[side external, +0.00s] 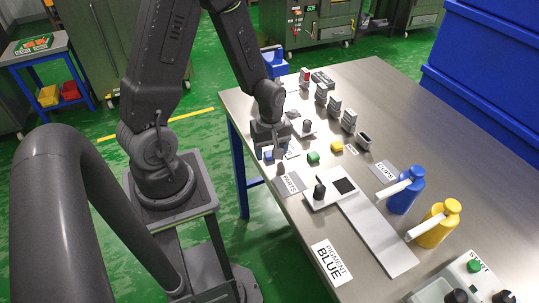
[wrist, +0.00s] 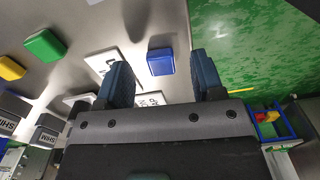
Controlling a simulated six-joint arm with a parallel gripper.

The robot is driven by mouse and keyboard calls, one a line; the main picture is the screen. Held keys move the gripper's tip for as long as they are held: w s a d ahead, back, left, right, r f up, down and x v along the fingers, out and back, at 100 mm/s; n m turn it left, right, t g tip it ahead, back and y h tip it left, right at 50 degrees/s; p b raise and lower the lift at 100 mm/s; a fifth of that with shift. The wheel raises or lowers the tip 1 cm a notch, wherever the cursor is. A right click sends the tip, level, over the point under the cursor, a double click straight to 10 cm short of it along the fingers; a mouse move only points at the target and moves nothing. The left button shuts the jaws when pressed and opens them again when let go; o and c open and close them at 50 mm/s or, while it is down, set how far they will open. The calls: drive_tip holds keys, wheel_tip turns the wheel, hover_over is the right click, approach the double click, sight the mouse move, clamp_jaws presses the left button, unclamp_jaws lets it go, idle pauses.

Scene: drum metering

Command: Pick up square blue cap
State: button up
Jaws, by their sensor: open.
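The square blue cap (wrist: 161,62) lies on the metal table near its edge. In the wrist view it sits between and just beyond my two finger tips, with a gap to each. In the side view a small blue patch (side external: 267,156) shows at my gripper's lower end, partly hidden by the fingers. My gripper (side external: 267,148) points down low over the table edge. In the wrist view my gripper (wrist: 160,77) is open, with nothing held between its fingers.
A green cap (side external: 313,158) and a yellow cap (side external: 336,146) lie to the right. Grey SHIM blocks (side external: 349,120) stand farther back. Blue (side external: 405,190) and yellow (side external: 438,224) bottles stand at right.

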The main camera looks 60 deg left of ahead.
drive_tip(key=shift+f, duration=0.95)
drive_tip(key=c, duration=1)
